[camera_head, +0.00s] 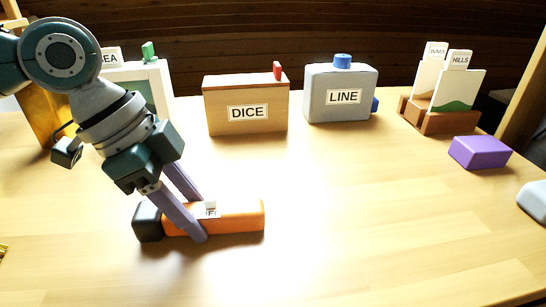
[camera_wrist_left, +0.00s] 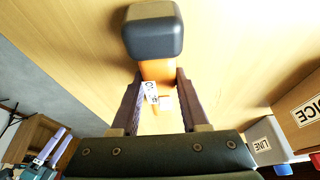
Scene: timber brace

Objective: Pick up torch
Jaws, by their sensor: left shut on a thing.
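The torch (camera_head: 240,215) has an orange body and a dark grey head, and it lies on the table at the lower left of the head view. A small white label and button sit on its top. My left gripper (camera_head: 203,218) is shut on the torch's body, one finger on each side. In the left wrist view the torch's dark head (camera_wrist_left: 153,38) points away from the gripper's palm, and the fingers (camera_wrist_left: 155,88) flank the orange body. I cannot tell whether the torch is lifted.
Behind stand a wooden DICE box (camera_head: 245,90), a grey LINE container (camera_head: 355,95), a partly hidden labelled box (camera_head: 160,80) and a card stand (camera_head: 440,118). A purple block (camera_head: 480,152) lies at the right. The table's middle and front are clear.

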